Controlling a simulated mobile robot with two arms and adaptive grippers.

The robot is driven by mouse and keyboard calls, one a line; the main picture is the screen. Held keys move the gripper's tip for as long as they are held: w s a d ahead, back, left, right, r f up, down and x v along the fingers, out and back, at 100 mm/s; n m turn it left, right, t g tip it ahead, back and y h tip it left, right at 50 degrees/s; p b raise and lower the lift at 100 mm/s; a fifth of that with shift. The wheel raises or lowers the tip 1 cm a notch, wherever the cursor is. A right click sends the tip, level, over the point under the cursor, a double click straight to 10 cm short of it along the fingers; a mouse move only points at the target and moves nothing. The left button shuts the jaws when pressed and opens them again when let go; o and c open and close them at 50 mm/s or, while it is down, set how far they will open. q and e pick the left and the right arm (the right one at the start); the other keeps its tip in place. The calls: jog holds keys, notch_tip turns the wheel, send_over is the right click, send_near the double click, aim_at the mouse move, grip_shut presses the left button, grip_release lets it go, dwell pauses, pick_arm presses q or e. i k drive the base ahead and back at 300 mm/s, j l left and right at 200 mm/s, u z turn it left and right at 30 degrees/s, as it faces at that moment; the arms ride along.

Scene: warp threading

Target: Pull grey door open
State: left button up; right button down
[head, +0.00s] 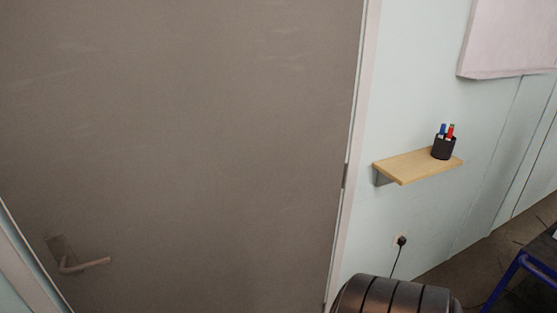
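The grey door (190,130) fills the left and middle of the head view. It looks shut in its pale frame. Its lever handle (88,265) is at the lower left, on a small plate, and points right. A hinge shows on the door's right edge. Neither of my grippers is in view, and nothing is touching the handle.
A wooden wall shelf (412,165) right of the door holds a black cup (443,148) with pens. A dark rounded ribbed object (395,296) stands at the bottom, near the door frame. A blue-framed piece of furniture (520,268) is at the lower right.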

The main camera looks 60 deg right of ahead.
aim_at(200, 147)
jog(key=z, duration=1.5)
jog(key=i+j+z, duration=0.1)
jog(key=i+j, duration=0.2)
